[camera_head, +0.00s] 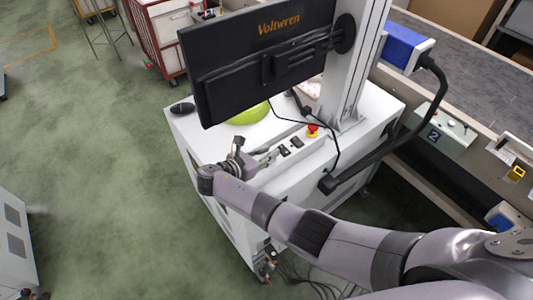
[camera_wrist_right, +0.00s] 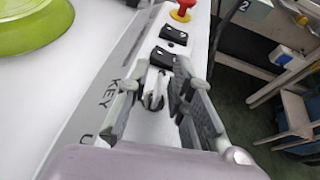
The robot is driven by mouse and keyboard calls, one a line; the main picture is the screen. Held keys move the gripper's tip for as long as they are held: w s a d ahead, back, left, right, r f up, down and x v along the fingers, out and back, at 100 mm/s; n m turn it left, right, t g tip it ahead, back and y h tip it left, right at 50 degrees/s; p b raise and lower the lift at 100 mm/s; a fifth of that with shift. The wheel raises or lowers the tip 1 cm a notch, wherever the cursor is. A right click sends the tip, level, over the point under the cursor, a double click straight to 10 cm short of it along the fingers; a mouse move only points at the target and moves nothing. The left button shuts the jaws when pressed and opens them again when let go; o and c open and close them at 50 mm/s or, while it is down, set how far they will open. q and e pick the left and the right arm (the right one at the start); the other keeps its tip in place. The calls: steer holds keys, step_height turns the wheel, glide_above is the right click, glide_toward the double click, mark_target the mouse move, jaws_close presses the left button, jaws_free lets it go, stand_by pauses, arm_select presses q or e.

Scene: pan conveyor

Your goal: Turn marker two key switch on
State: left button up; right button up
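My right gripper (camera_head: 262,158) is low over the front strip of the white cart top. In the right wrist view its two fingers (camera_wrist_right: 158,98) stand apart. A small silver key switch with a ring-like end (camera_wrist_right: 154,86) shows between them, and I see no clear contact. Black lettering "KEY" (camera_wrist_right: 116,94) runs along the strip on the left, partly covered by a finger. A marker with the number 2 (camera_head: 434,136) is on a grey box beside the conveyor; it also shows in the wrist view (camera_wrist_right: 243,5). My left gripper is not in view.
Two black rocker switches (camera_head: 291,146) and a red emergency button (camera_head: 313,129) sit farther along the strip. A large monitor (camera_head: 260,60) stands over the cart. A lime-green bowl-like thing (camera_wrist_right: 28,22) is on the cart top. A black cable arm (camera_head: 395,140) reaches past the right side.

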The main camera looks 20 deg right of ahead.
steer(key=shift+r, duration=0.1)
step_height(320, 180, up, 10)
steer(key=shift+f, duration=0.1)
stand_by(0.6)
stand_by(0.3)
